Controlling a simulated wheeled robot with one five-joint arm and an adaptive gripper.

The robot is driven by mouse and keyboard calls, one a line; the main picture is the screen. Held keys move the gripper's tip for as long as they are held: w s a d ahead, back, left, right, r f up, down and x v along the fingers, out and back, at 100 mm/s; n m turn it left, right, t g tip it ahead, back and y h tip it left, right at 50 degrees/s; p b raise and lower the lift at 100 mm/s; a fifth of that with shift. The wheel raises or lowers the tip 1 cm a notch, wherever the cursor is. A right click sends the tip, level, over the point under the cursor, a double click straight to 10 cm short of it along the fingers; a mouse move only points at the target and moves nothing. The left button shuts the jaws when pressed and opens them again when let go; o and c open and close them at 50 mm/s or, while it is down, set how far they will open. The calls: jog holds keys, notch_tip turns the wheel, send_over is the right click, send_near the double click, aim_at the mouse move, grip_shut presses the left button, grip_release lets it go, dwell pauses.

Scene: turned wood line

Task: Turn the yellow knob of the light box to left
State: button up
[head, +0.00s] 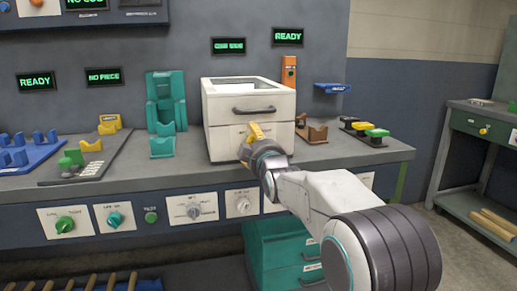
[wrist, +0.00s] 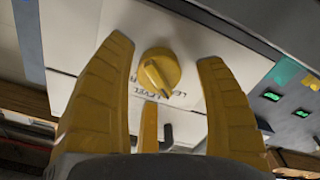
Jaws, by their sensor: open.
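The light box (head: 222,105) is a white box with a glass-like top and a dark handle, standing on the grey bench in the head view. Its yellow knob (wrist: 158,70) is round with a raised ridge and shows in the wrist view on the white front panel, beside upside-down lettering. In the wrist view my gripper (wrist: 166,50) is open, with one yellow finger on each side of the knob. Visible gaps separate both fingers from the knob.
A teal stand (head: 165,100) is left of the box. A brown holder (head: 312,133) and a rack of coloured pieces (head: 364,134) are to its right. The bench front (head: 127,219) carries several other knobs. A teal drawer unit (head: 285,250) is below.

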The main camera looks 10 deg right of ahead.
jog(key=s, duration=1.1)
jog(key=shift+s, duration=0.4)
jog(key=shift+r, duration=0.1)
jog(key=s+r+m+g+p, duration=0.3)
jog(key=s+g+p, duration=0.4)
jog(key=s+p, duration=0.9)
jog(key=s+r+m+g+p, duration=0.4)
jog(key=s+r+g+p, duration=0.2)
jog(key=s+p, duration=1)
jog(key=shift+s+d+r+g+p, duration=0.15)
jog(key=shift+s+g+p, duration=0.1)
jog(key=shift+g+p, duration=0.5)
